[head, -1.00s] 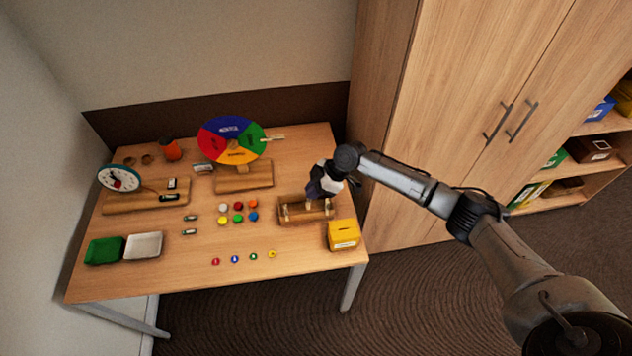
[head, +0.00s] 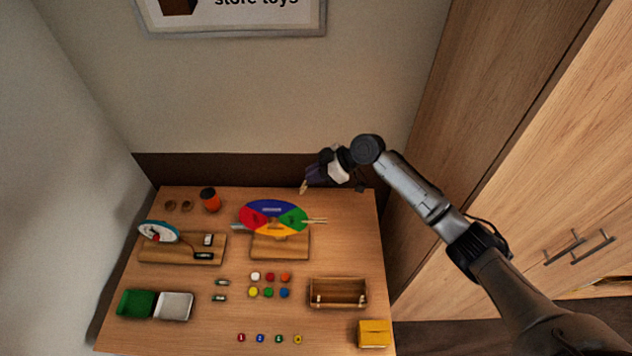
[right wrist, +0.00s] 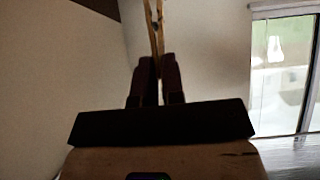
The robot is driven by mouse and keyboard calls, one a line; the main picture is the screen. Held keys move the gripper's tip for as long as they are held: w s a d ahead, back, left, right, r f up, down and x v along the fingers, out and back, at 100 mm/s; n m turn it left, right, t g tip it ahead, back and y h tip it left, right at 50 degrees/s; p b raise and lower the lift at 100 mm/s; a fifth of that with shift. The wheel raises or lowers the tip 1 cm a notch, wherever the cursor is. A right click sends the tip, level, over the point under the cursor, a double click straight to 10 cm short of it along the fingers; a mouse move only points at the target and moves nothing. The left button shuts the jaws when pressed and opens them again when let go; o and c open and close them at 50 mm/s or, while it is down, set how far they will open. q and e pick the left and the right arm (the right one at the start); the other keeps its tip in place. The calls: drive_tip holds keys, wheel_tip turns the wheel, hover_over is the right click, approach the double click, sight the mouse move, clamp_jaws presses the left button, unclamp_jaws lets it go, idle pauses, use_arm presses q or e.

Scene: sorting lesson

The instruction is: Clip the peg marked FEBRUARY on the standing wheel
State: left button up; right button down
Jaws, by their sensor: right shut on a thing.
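The standing wheel (head: 287,228), with blue, green, yellow and red sectors, stands on a wooden base (head: 281,248) at the back middle of the table. A light wooden peg (head: 315,220) sticks out from its right edge. My right gripper (head: 308,180) is shut on another wooden peg (head: 303,188), raised above the table's back edge, above and right of the wheel and apart from it. The held peg also shows in the right wrist view (right wrist: 154,25), between the fingers. I cannot read its marking. My left gripper is out of view.
An open wooden box (head: 338,304) and a yellow box (head: 374,334) stand at the right. A clock (head: 159,231), orange cup (head: 210,200), green tray (head: 136,304) and white tray (head: 174,306) are at the left. Coloured discs lie in the middle. A tall cabinet (head: 520,120) stands right.

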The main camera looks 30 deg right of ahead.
sight(304, 184)
drive_tip(key=shift+w+a+f+t+y, duration=0.15)
drive_tip(key=shift+a+f+t+y, duration=0.15)
drive_tip(key=shift+f+t+y, duration=0.25)
drive_tip(key=shift+w+a+f+b, duration=0.2)
drive_tip(key=shift+a+f+b, duration=0.15)
drive_tip(key=shift+f+b, duration=0.3)
drive_tip(key=shift+w+a+f+b, duration=0.15)
drive_tip(key=shift+a+f+b, duration=0.05)
drive_tip(key=shift+f+b, duration=0.25)
drive_tip(key=shift+w+a+f+b, duration=0.2)
drive_tip(key=shift+f+b, duration=0.1)
drive_tip(key=shift+f, duration=0.25)
drive_tip(key=shift+a+f, duration=0.1)
drive_tip(key=shift+f, duration=0.05)
use_arm(q)
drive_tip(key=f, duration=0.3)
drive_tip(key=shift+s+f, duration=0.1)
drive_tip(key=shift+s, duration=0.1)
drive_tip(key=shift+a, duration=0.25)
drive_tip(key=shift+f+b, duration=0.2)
drive_tip(key=shift+b, duration=0.2)
